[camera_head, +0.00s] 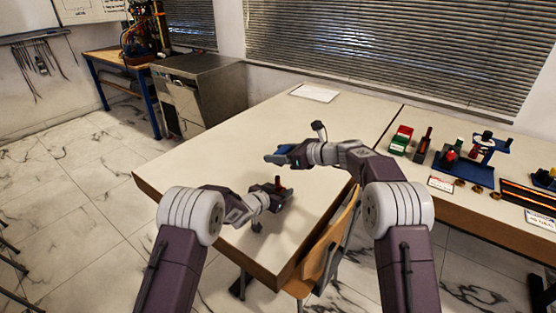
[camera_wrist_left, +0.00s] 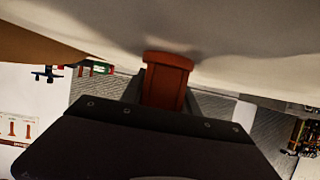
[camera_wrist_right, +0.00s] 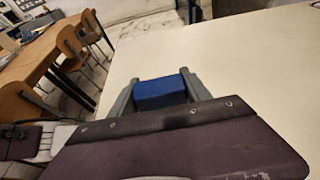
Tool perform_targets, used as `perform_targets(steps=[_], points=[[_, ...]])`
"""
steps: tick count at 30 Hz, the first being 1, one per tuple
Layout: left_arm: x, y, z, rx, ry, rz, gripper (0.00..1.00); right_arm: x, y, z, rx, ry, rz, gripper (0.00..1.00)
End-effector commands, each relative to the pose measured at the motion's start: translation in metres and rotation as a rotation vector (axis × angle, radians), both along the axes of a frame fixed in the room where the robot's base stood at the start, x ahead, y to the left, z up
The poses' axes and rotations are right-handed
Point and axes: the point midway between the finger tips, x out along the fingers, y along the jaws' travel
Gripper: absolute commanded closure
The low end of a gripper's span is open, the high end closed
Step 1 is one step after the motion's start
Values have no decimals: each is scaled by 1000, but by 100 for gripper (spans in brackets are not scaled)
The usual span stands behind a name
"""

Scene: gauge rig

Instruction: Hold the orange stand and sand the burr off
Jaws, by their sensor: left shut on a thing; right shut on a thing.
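The orange stand (camera_wrist_left: 167,82) is clamped between the fingers of my left gripper (camera_wrist_left: 165,90). In the head view only its small orange-brown top (camera_head: 278,181) shows above my left gripper (camera_head: 277,190), over the near part of the table. I cannot tell whether it touches the table. My right gripper (camera_wrist_right: 162,95) is shut on a blue block (camera_wrist_right: 160,92). In the head view the block (camera_head: 275,158) is beyond the stand and apart from it, held by my right gripper (camera_head: 286,156). I cannot make out a burr on the stand.
The pale table (camera_head: 225,150) is mostly clear, with a white sheet (camera_head: 314,93) at its far edge. A wooden chair (camera_head: 325,250) stands against its near right side. A second table at right holds a green-and-red bin (camera_head: 401,139), a blue rig (camera_head: 468,158) and several small parts.

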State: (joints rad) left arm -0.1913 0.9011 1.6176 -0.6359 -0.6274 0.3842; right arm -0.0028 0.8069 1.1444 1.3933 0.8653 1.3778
Motion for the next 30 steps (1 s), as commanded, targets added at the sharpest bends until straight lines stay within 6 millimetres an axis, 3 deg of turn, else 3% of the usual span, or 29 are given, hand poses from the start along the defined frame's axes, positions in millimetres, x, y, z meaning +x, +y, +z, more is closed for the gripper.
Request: perform_targets(steps=[2,3,5,17,30], points=[[0,0,0,0,0,0,100,0,0,0,1,-1,0,93],[0,0,0,0,0,0,55,0,0,0,1,-1,0,93],[0,0,0,0,0,0,38,0,0,1,1,-1,0,93],[-5,4,3,1,1,1,38,0,0,1,0,-1,0,93],[-81,55,41,1,0,2,38,0,0,0,0,-1,0,93]])
